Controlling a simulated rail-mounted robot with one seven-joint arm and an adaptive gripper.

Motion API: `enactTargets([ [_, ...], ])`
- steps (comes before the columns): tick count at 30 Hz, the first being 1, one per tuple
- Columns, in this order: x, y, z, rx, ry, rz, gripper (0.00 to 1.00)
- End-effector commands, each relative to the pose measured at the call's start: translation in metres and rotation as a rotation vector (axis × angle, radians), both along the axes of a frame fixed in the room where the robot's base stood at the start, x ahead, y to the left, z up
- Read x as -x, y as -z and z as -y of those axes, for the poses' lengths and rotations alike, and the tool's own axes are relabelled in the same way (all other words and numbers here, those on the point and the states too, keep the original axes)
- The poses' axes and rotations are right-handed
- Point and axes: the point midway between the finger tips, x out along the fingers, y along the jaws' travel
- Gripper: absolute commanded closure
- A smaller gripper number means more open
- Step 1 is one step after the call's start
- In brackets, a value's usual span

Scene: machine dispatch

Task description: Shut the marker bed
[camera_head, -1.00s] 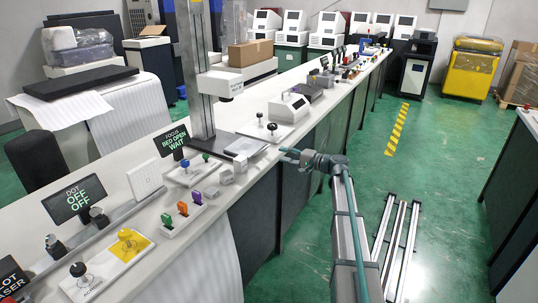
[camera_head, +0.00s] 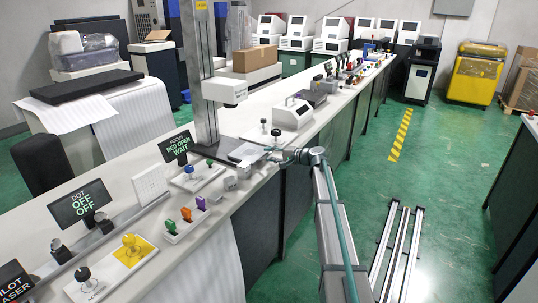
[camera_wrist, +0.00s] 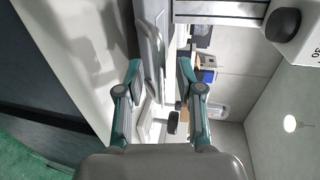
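The marker bed (camera_head: 246,152) is a flat light plate at the foot of the tall column on the bench. The dark display (camera_head: 176,147) beside it reads FOCUS, BED OPEN, WAIT. My gripper (camera_head: 272,153) is at the bench's front edge, just right of the bed; its fingertips are small and partly blended with the bed there. In the wrist view its two teal-and-grey fingers (camera_wrist: 158,66) are apart. A pale upright-looking plate (camera_wrist: 150,50) shows between them, with gaps at its sides; I cannot tell whether either finger touches it.
The column with its white head (camera_head: 224,90) rises behind the bed. A black-knobbed panel (camera_head: 268,134) and a white box device (camera_head: 292,113) stand beyond it. Coloured switches (camera_head: 187,215) and small grey blocks (camera_head: 230,182) lie nearer. Metal rails (camera_head: 397,245) lie on the floor.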

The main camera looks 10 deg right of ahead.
Motion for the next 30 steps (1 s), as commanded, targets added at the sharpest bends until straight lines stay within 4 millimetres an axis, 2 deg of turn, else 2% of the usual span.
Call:
enactTargets([
  [3, -0.0058, 0.0016, -0.0057, 0.0, -0.001, 0.0, 0.63],
  [13, -0.0069, 0.0026, -0.0077, 0.0, -0.001, 0.0, 0.63],
  [18, -0.0068, 0.0026, -0.0076, 0.0, 0.0, 0.0, 0.92],
  [20, -0.0068, 0.0026, -0.0075, 0.0, 0.0, 0.0, 1.0],
  [30, -0.0068, 0.0025, -0.0073, 0.0, 0.0, 0.0, 1.0],
])
